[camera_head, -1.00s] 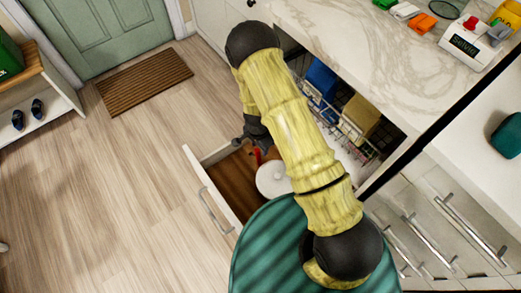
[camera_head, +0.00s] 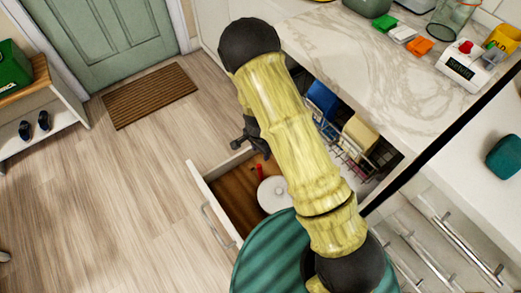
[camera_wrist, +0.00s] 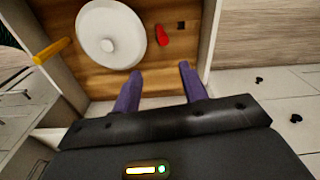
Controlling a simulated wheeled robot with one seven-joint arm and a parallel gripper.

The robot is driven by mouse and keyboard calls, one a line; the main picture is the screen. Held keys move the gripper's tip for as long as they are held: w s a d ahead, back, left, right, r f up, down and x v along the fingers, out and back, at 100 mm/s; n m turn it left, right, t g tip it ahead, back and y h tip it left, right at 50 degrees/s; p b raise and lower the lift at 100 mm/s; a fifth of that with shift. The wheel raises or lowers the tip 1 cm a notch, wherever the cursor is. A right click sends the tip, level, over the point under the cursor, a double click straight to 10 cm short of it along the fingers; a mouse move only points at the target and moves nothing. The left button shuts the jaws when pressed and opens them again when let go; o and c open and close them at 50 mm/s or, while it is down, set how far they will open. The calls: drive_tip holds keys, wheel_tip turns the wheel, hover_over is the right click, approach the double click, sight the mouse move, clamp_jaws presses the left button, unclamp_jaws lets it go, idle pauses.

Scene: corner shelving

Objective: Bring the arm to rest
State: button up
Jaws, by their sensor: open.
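My gripper (camera_head: 250,138) hangs beside my yellow arm, above the far end of an open drawer (camera_head: 203,196). In the wrist view its two purple fingers (camera_wrist: 160,88) are spread apart with nothing between them. Inside the wooden-bottomed drawer lie a white round lid-like piece (camera_head: 275,194) and a small red object (camera_head: 259,171). Both also show ahead of the fingertips in the wrist view, the white piece (camera_wrist: 108,32) and the red object (camera_wrist: 162,36), apart from the fingers. My arm hides part of the drawer and counter.
A green round surface (camera_head: 260,262) lies in front. The wooden floor (camera_head: 120,190) at left is clear, with a brown mat (camera_head: 150,95).

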idle(0.5)
drive_tip(key=s+d+r+n+t, duration=0.1)
drive_tip(key=s+d+r+n, duration=0.3)
drive_tip(key=r, duration=0.5)
drive_tip(key=s+d+r+n, duration=0.2)
drive_tip(key=s+d+r, duration=0.25)
drive_tip(key=r, duration=0.35)
drive_tip(key=s+d+r+n+t, duration=0.1)
drive_tip(key=s+d+r+n, duration=0.35)
drive_tip(key=r, duration=0.45)
drive_tip(key=w+d+p+v, duration=0.1)
drive_tip(key=w+p+v, duration=0.1)
drive_tip(key=p+v, duration=0.9)
drive_tip(key=w+r+p+v, duration=0.1)
drive_tip(key=w+p+v, duration=0.1)
drive_tip(key=p+v, duration=1)
drive_tip(key=shift+w+d+r+m+p, duration=0.15)
drive_tip(key=shift+w+d+m+p, duration=0.25)
drive_tip(key=shift+w, duration=0.45)
drive_tip(key=shift+c, duration=0.7)
